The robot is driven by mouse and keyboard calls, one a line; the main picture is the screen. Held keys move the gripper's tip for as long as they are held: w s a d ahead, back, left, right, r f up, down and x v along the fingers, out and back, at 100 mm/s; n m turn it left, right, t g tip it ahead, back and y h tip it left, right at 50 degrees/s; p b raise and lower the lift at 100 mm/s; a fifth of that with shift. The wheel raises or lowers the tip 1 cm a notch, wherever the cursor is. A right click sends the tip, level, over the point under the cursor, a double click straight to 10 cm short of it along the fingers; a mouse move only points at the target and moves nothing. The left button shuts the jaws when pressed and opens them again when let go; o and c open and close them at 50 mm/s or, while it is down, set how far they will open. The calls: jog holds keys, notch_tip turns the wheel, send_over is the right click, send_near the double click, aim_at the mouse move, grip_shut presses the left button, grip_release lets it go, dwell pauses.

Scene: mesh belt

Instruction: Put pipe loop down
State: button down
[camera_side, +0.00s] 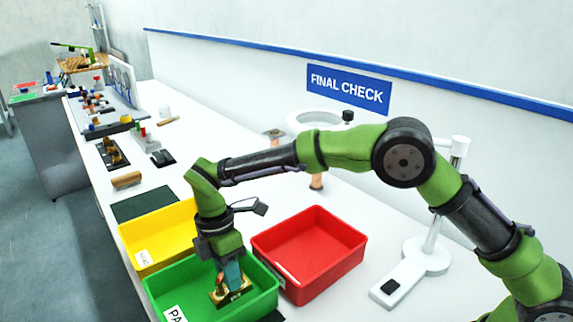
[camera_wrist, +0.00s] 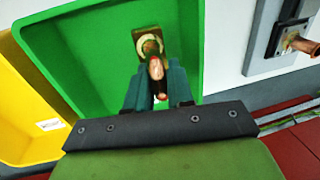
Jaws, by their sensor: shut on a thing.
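My gripper (camera_side: 232,284) points down into the green bin (camera_side: 165,287), which has a partly visible label starting "PA" on its front. In the wrist view my gripper (camera_wrist: 158,88) is shut on the pipe loop (camera_wrist: 156,68), a copper-coloured pipe with a brass-coloured plate (camera_wrist: 148,36) at its far end. In the side view the brass plate (camera_side: 231,296) shows below the fingers, inside the bin walls. I cannot tell whether it touches the bin floor. The fingers hide part of the pipe.
A yellow bin (camera_side: 157,229) adjoins the green one, and a red bin (camera_side: 318,238) stands to its right. A white stand (camera_side: 428,256) is further right. A dark mat (camera_side: 143,203) lies behind the yellow bin. Another copper pipe piece (camera_wrist: 298,43) shows in the wrist view.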

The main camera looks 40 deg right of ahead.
jog(key=shift+f, duration=1.85)
jog(key=shift+f, duration=0.1)
jog(key=c, duration=1)
grip_release()
jog(key=shift+f, duration=0.1)
